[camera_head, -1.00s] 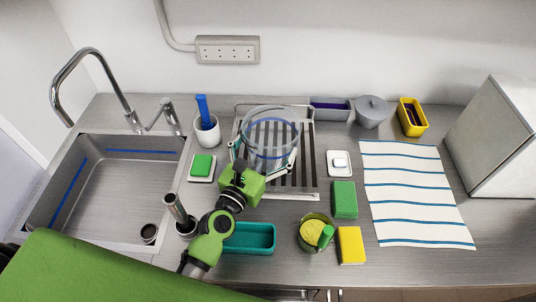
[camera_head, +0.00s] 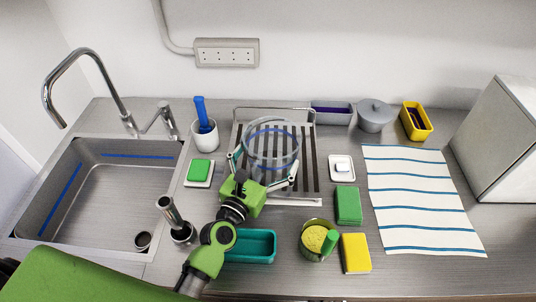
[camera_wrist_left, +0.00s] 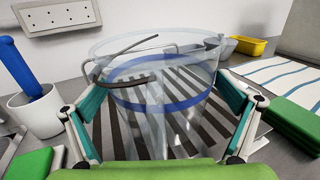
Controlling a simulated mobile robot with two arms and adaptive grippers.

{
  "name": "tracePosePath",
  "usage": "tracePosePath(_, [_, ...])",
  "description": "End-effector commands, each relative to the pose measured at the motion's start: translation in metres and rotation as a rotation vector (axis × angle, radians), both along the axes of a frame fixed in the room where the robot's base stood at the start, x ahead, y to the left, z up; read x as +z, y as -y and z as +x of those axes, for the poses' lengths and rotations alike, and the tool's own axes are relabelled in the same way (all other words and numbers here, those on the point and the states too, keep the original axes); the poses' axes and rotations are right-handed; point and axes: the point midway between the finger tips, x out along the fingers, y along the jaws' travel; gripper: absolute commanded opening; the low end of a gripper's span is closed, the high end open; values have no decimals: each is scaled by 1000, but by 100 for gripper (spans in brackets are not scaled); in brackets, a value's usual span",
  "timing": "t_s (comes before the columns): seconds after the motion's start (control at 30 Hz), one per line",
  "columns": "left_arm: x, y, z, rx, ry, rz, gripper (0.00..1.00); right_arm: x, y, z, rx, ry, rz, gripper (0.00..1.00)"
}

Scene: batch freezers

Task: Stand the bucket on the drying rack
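The bucket (camera_head: 272,148) is clear with a blue band and a thin handle. It stands upright over the slatted drying rack (camera_head: 309,160), and its base appears to rest on the slats. In the left wrist view the bucket (camera_wrist_left: 165,105) fills the middle, with rack slats showing through it. My left gripper (camera_head: 263,168) is at the bucket's near side, one finger on each side of it. In the left wrist view its teal fingers (camera_wrist_left: 163,110) are spread, with narrow gaps seeming to show beside the wall. My right gripper is out of view.
A white cup with a blue brush (camera_head: 204,133) and a green sponge on a dish (camera_head: 200,171) stand left of the rack. A soap dish (camera_head: 342,168), green sponge (camera_head: 348,206) and striped towel (camera_head: 420,200) lie right. A teal tub (camera_head: 252,247) is in front. The sink (camera_head: 100,195) is left.

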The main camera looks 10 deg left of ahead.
Motion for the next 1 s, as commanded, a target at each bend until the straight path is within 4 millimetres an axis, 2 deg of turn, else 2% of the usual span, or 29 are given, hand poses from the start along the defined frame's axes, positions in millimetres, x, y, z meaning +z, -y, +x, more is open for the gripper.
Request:
tracePosePath(0.2, [5,0,0,0,0,0,100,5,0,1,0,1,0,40])
tracePosePath(0.27, [1,-1,-6,0,-1,-1,100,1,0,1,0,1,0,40])
tracePosePath(0.7, [-1,-16,-85,0,-2,0,100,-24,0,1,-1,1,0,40])
tracePosePath(0.83, [-1,-19,-102,-1,-2,1,100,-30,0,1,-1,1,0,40])
tracePosePath(1.0, [2,-22,-115,-1,0,0,100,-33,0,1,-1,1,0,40])
